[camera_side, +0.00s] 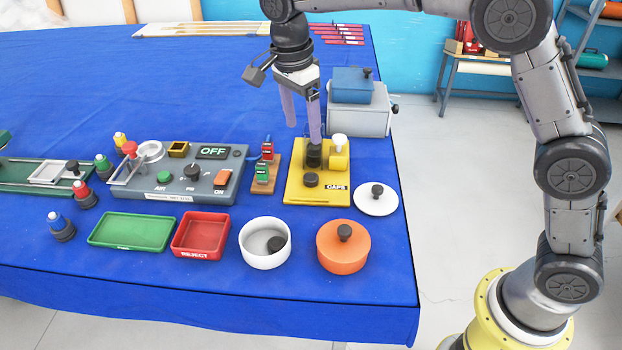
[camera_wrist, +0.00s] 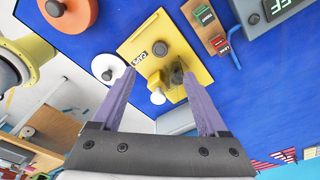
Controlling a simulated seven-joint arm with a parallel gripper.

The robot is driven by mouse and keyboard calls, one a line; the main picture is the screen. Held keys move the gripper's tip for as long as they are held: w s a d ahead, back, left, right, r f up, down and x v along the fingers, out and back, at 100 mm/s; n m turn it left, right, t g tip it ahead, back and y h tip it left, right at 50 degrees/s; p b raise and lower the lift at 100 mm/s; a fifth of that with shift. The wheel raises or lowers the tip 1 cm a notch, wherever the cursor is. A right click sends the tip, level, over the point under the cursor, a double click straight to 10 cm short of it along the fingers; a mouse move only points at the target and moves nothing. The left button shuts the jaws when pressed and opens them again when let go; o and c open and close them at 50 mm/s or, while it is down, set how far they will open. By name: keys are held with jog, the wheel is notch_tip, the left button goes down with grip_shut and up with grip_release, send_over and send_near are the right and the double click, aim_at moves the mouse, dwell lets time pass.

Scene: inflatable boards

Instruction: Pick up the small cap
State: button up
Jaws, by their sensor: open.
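The yellow board (camera_side: 295,193) marked CAPS carries a low dark cap (camera_side: 311,180) near its front, a taller dark piece (camera_side: 314,157) behind it and a yellow piece with a white top (camera_side: 338,152) at the back right. I cannot tell for sure which is the small cap. My gripper (camera_side: 303,136) is open and empty, pointing down over the back of the board. In the wrist view the low cap (camera_wrist: 160,48) lies beyond the fingertips, and the taller dark piece (camera_wrist: 178,76) is beside the right fingertip, partly hidden by it.
A grey box (camera_side: 360,119) with a blue box (camera_side: 352,86) on it stands behind the board. A white lid (camera_side: 376,200), an orange lidded pot (camera_side: 343,252) and a white pot (camera_side: 265,258) are in front. A control panel (camera_side: 185,180) stands left.

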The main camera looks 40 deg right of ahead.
send_over(310, 177)
jog(key=a, duration=0.1)
notch_tip(310, 177, down, 8)
jog(key=shift+f, duration=0.1)
jog(key=shift+d+f, duration=0.25)
jog(key=shift+f, duration=1.1)
jog(key=shift+d+f, duration=0.25)
jog(key=shift+f, duration=1.05)
jog(key=shift+c, duration=0.2)
grip_shut()
